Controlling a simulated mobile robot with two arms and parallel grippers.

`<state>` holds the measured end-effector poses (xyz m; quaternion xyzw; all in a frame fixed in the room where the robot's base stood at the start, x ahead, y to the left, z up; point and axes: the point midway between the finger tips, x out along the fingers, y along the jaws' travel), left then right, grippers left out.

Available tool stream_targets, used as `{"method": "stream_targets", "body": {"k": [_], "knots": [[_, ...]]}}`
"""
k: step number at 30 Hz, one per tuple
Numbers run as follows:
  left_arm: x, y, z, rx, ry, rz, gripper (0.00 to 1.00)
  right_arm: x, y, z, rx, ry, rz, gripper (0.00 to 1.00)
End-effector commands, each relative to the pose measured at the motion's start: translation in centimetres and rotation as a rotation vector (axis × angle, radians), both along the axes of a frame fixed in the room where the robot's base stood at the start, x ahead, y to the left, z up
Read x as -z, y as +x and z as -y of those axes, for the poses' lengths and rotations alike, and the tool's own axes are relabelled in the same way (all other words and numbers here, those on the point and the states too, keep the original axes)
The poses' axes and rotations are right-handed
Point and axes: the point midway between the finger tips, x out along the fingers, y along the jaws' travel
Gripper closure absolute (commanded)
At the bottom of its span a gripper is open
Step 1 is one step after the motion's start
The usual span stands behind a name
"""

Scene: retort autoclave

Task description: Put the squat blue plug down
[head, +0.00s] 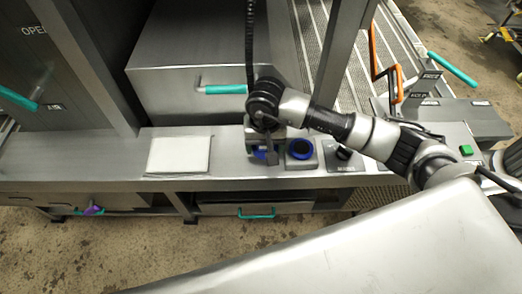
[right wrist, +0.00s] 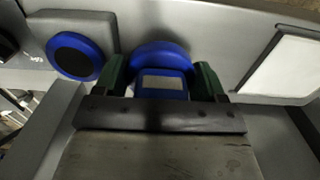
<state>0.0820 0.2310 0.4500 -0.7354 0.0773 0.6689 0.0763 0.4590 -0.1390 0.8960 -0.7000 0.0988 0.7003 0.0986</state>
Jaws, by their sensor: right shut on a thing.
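The squat blue plug (right wrist: 160,58) is between the green-tipped fingers of my right gripper (right wrist: 163,80) in the right wrist view. It has a round blue head and a blue block with a pale face. In the head view my right gripper (head: 264,150) points down at the steel ledge, and only a bit of the blue plug (head: 261,155) shows beside the fingers. The gripper is shut on it. I cannot tell whether the plug touches the ledge. My left gripper is not in view.
A grey block with a blue-ringed dark disc (head: 300,149) sits just right of the gripper. A white pad (head: 180,155) lies to the left on the steel ledge (head: 120,160), with bare ledge between. A dark knob (head: 343,153) is further right. A steel drawer front stands behind.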

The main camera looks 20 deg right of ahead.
Motion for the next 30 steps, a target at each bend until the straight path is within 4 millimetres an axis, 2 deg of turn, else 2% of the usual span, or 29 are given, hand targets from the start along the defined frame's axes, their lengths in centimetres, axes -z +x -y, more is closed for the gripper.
{"method": "stream_targets", "body": {"k": [5,13,25,26,27,30], "knots": [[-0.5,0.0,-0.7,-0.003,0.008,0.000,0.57,1.0,0.2,-0.9,0.001,-0.001,-0.003,0.67],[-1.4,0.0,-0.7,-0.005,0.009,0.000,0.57,4.4,0.2,-0.8,0.001,0.000,-0.002,0.67],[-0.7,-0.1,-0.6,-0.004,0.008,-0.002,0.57,5.0,0.2,-0.8,0.000,-0.001,0.001,0.67],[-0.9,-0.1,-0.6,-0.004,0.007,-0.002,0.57,4.9,0.2,-0.8,0.000,-0.001,0.001,0.25],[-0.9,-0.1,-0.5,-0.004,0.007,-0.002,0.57,4.8,0.2,-0.8,0.000,-0.001,0.000,0.19],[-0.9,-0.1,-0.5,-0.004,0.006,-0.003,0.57,4.8,0.2,-0.8,0.000,-0.001,0.000,0.19]]}}
